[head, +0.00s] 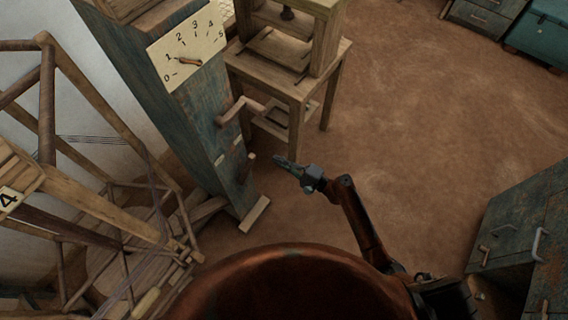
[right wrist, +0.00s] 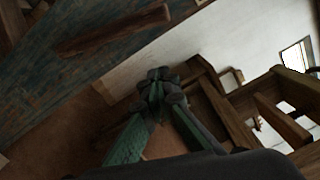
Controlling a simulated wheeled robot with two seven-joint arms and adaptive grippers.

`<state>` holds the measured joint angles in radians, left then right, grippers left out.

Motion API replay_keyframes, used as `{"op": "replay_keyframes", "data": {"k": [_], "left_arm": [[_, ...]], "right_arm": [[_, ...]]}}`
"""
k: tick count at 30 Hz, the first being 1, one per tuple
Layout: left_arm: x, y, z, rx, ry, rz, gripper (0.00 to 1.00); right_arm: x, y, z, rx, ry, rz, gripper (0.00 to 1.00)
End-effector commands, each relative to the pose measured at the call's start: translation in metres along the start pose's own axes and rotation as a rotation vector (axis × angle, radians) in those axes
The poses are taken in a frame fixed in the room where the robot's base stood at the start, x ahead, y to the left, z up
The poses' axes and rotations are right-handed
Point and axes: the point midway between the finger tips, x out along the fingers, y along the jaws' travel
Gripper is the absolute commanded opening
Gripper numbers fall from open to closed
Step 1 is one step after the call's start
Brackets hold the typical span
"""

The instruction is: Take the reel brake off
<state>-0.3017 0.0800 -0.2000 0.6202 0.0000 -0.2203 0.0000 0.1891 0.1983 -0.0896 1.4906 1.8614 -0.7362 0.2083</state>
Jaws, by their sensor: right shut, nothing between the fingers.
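A worn blue-green post (head: 190,110) carries a dial plate (head: 188,48) numbered from 0, with a pointer near the low end. A wooden crank handle (head: 243,108) sticks out of its side. Below it is a short wooden lever (head: 248,166); I cannot tell for certain that this is the reel brake. My right gripper (head: 281,160) is shut and empty, just right of the lever and apart from it. In the right wrist view its fingers (right wrist: 158,80) meet below a wooden bar (right wrist: 115,30) on the blue-green post. My left gripper is out of view.
A wooden reel frame (head: 110,200) with a "4" tag stands at the left. A wooden table (head: 290,80) with a stool-like frame stands behind the post. A blue-green cabinet (head: 515,225) is at the right. The brown floor (head: 430,130) between is clear.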

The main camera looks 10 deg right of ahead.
Motion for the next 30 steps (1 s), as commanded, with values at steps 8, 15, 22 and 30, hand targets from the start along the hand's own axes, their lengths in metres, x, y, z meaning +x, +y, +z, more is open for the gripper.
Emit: {"op": "replay_keyframes", "data": {"k": [8, 15, 22, 30], "left_arm": [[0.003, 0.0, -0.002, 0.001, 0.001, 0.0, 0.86], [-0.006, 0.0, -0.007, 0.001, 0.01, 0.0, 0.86], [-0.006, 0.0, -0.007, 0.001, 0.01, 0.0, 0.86], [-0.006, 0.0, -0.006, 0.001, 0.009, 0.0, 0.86]], "right_arm": [[0.052, 0.001, 0.004, 0.001, 0.0, 0.002, 0.0], [0.057, -0.001, 0.033, -0.001, 0.001, 0.0, 0.0], [0.058, 0.0, 0.038, 0.001, 0.003, 0.0, 0.0], [0.058, 0.0, 0.037, -0.004, 0.004, 0.0, 0.0]]}}
